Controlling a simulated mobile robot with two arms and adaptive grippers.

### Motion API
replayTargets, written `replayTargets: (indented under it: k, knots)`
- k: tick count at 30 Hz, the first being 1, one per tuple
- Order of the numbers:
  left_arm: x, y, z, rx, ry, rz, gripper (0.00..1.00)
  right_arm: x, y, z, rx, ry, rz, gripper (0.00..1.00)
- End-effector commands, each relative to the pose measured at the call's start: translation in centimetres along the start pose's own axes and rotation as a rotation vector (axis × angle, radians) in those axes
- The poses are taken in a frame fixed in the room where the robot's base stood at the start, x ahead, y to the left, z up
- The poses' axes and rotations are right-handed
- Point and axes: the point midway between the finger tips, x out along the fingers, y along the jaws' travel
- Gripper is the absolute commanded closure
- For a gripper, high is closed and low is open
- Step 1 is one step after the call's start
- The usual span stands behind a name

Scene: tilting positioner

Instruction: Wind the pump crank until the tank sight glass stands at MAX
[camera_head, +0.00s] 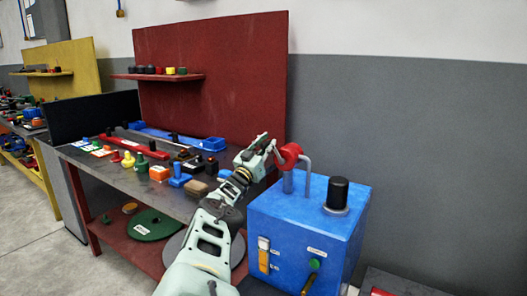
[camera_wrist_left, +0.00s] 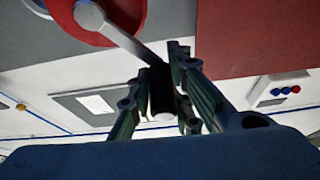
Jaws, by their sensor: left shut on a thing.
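The blue pump tank (camera_head: 300,228) stands at the right of the head view. On top of it a red crank wheel (camera_head: 290,153) sits by a grey post and a bent grey pipe. The sight glass (camera_head: 263,256) is on the tank's front, pale at the top and orange below; its small marks are too small to read. My left gripper (camera_head: 267,150) is at the crank's left side. In the left wrist view, a grey crank arm runs from the red wheel (camera_wrist_left: 122,12) to a black handle (camera_wrist_left: 161,92), and my left gripper is shut on that handle. My right gripper is out of view.
Left of the tank, a workbench (camera_head: 90,158) holds several coloured parts before a red back panel (camera_head: 215,70). My left arm crosses in front of the bench.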

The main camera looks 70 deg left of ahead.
Motion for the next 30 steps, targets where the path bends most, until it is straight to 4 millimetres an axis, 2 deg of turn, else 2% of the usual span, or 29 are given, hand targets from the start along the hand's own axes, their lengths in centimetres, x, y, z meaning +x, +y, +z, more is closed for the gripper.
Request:
replayTargets:
  k: [1,12,21,30]
  knots:
    - [0.1,1.5,0.7,0.035,-0.010,0.040,1.00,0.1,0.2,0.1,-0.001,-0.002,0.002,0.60]
    - [0.3,3.8,0.0,0.321,-0.012,0.161,1.00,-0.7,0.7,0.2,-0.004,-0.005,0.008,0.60]
    - [0.2,4.5,0.1,0.456,-0.011,0.216,1.00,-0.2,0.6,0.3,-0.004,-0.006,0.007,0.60]
    - [0.2,4.6,0.0,0.501,-0.013,0.233,1.00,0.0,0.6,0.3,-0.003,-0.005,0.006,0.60]
